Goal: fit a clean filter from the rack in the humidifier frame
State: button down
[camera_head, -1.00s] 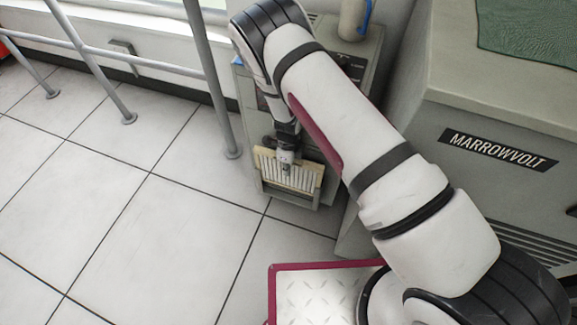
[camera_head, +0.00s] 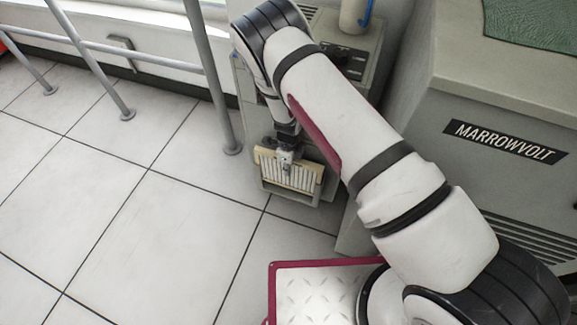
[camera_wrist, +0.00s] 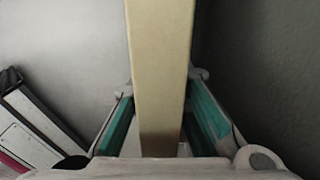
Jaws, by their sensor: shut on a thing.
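A cream filter with white pleats (camera_head: 290,176) is at the low front of the grey humidifier cabinet (camera_head: 352,95) in the head view. My gripper (camera_head: 286,160) is shut on the filter's top edge. In the wrist view the filter's plain beige edge (camera_wrist: 161,70) runs between the two teal finger pads of my gripper (camera_wrist: 160,125). The filter's lower part sits at the cabinet's frame opening (camera_head: 291,194); I cannot tell how deep it is in. My arm hides much of the cabinet, and no rack is clearly in view.
A large grey machine marked MARROWVOLT (camera_head: 505,140) stands to the right. A grey rail (camera_head: 212,80) stands left of the cabinet. A pale bottle (camera_head: 354,14) is on the cabinet top. The tiled floor (camera_head: 120,215) at the left is clear.

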jog(key=shift+f, duration=0.1)
jog(key=shift+f+b, duration=0.9)
jog(key=shift+f, duration=0.65)
jog(key=c, duration=1.4)
grip_release()
jog(key=shift+c, duration=0.2)
jog(key=o, duration=0.5)
jog(key=shift+c, duration=0.2)
jog(key=shift+w, duration=0.2)
